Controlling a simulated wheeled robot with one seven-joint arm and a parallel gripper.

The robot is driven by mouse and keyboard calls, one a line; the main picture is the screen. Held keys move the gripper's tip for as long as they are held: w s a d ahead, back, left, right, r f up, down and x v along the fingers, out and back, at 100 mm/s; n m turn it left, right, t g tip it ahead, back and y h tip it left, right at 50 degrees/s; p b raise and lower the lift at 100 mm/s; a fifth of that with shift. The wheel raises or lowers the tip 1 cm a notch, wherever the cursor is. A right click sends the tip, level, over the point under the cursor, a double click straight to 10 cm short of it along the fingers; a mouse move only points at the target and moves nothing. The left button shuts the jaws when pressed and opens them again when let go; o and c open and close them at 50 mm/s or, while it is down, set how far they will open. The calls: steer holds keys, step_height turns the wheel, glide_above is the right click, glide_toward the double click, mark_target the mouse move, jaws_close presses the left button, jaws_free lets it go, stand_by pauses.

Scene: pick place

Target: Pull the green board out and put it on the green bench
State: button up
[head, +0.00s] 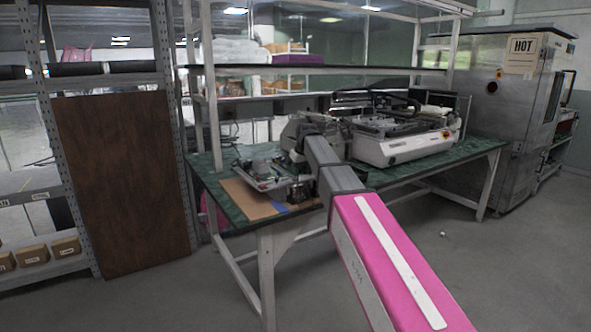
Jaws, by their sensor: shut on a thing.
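The green-topped bench (480,148) stands across the middle of the head view, with a white metal frame. A small pale device with a green board (262,167) among its parts is at the bench's left end, above a brown sheet. My gripper (285,163) is at the right side of this board, low over the bench top. It is shut on the board, though its fingertips are small and partly hidden by my wrist. I cannot tell whether the board touches the device or is clear of it.
A white machine (400,148) fills the bench's middle, right of my gripper. A shelf (330,70) runs above the bench. A brown panel (130,180) and rack stand at left, a metal cabinet (500,110) at right. Bare green top shows at the bench's right end.

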steer(key=s+d+f+m+h, duration=0.1)
steer(key=s+d+f+m, duration=0.25)
steer(key=s+d, duration=0.55)
steer(key=s+d+f+m, duration=0.2)
steer(key=s+d+f, duration=0.2)
steer(key=s+d, duration=0.55)
steer(key=r+n+y, duration=0.1)
steer(key=r+n, duration=0.1)
steer(key=n, duration=0.4)
glide_above(277, 207)
steer(key=shift+s+d+f, duration=0.2)
steer(key=shift+s, duration=0.15)
steer(key=shift+f, duration=2.1)
steer(key=o, duration=1)
steer(key=c, duration=0.3)
steer(key=shift+r, duration=0.1)
steer(key=shift+c, duration=0.2)
